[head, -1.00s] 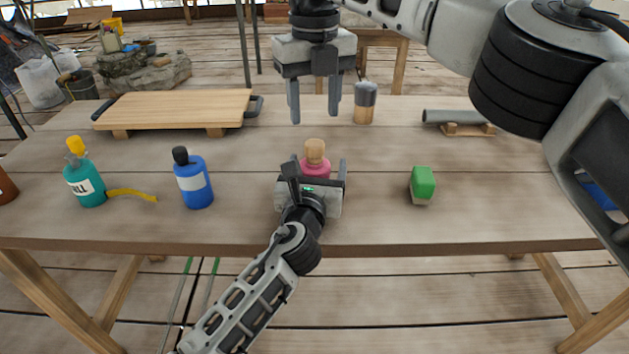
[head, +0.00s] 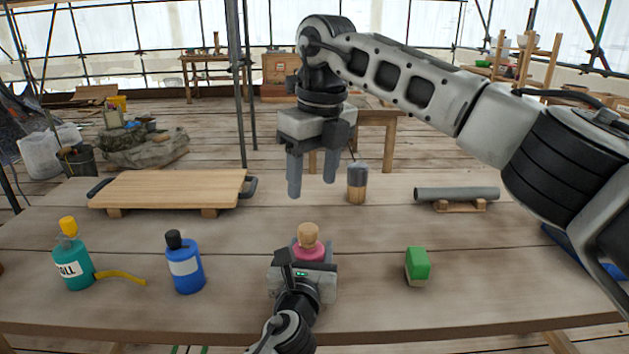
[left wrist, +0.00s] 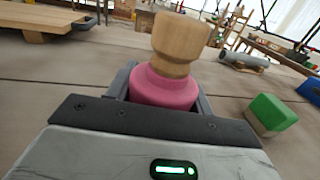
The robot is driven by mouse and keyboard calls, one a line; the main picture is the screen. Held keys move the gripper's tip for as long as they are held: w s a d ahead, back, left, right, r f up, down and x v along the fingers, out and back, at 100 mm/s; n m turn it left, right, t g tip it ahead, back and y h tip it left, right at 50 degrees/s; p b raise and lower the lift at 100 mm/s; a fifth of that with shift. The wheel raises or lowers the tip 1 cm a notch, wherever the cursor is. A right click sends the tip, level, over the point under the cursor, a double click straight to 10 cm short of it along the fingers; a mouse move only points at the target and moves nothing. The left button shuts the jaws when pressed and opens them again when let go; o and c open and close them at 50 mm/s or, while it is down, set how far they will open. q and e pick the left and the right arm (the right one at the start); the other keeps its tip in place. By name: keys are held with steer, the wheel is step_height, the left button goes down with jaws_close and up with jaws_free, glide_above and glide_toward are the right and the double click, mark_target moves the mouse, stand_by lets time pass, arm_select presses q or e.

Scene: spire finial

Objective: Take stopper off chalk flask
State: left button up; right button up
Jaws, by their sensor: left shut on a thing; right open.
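A pink flask (head: 309,252) with a wooden stopper (head: 308,235) stands upright at the middle of the table. The stopper is seated in its neck. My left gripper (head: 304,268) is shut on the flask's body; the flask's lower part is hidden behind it. In the left wrist view the pink flask (left wrist: 165,88) sits between the fingers, with the wooden stopper (left wrist: 180,42) above. I cannot see a label on it. My right gripper (head: 311,190) is open and empty, pointing down above and behind the stopper, apart from it.
A blue bottle (head: 186,268) and a teal bottle (head: 74,262) with a yellow strip stand left. A green-topped block (head: 417,265) lies right. Behind are a wooden board (head: 170,188), a grey-topped jar (head: 357,184) and a grey pipe (head: 457,194) on a cradle. Table (head: 230,240) between is clear.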

mark_target(308, 227)
steer(key=shift+n, duration=0.3)
steer(key=f, duration=0.7)
steer(key=w+a+f, duration=0.1)
steer(key=f, duration=0.3)
steer(key=c, duration=1.2)
steer(key=shift+r, duration=0.2)
steer(key=shift+r, duration=0.95)
steer(key=shift+r, duration=0.1)
